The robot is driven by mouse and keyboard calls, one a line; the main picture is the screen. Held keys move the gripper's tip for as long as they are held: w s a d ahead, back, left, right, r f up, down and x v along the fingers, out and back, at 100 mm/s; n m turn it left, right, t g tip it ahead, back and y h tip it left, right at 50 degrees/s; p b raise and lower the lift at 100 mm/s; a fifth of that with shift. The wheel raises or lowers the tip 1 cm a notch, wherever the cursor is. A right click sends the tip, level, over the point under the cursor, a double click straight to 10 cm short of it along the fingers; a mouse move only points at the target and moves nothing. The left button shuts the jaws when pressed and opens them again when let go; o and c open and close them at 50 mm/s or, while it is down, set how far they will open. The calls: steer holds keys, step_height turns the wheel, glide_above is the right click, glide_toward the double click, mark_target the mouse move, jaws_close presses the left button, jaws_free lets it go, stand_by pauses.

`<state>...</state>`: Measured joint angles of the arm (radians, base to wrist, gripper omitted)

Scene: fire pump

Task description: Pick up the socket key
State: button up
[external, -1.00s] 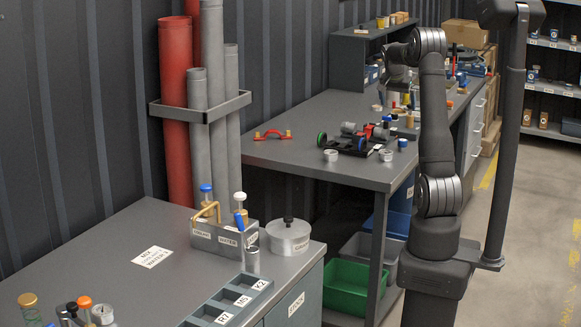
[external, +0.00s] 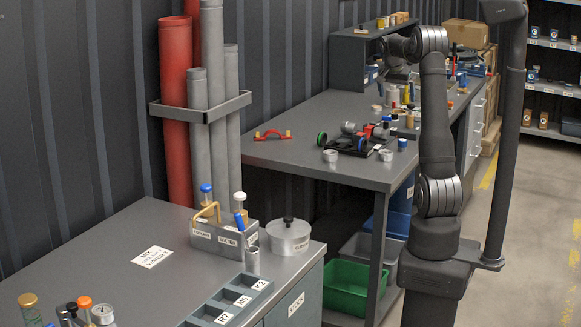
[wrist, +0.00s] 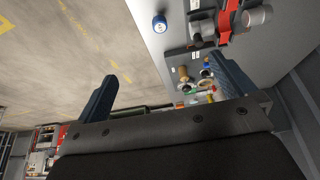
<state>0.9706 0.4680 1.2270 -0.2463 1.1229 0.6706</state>
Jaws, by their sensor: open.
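My gripper (wrist: 162,66) is open in the wrist view, with its two dark fingers wide apart and nothing between them but floor and the table edge. In the external view my forearm reaches over the far table, and the gripper itself is mostly hidden there. A dark tool board (wrist: 172,60) with several small parts and handled tools lies near the right finger. I cannot tell which of these, if any, is the socket key. The red pump assembly (external: 367,137) stands on the far table, and part of it shows in the wrist view (wrist: 228,20).
A blue-capped cup (wrist: 160,23) stands near the table edge. A red handle (external: 272,134) lies on the far table (external: 300,160). A dark shelf unit (external: 352,55) stands behind.

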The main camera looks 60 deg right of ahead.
steer(key=c, duration=0.9)
steer(key=shift+f, duration=0.1)
steer(key=m+g, duration=0.1)
steer(key=m, duration=0.2)
glide_toward(402, 140)
steer(key=x, duration=0.5)
steer(key=shift+s+a, duration=0.1)
steer(key=shift+a, duration=0.05)
steer(key=shift+x, duration=3)
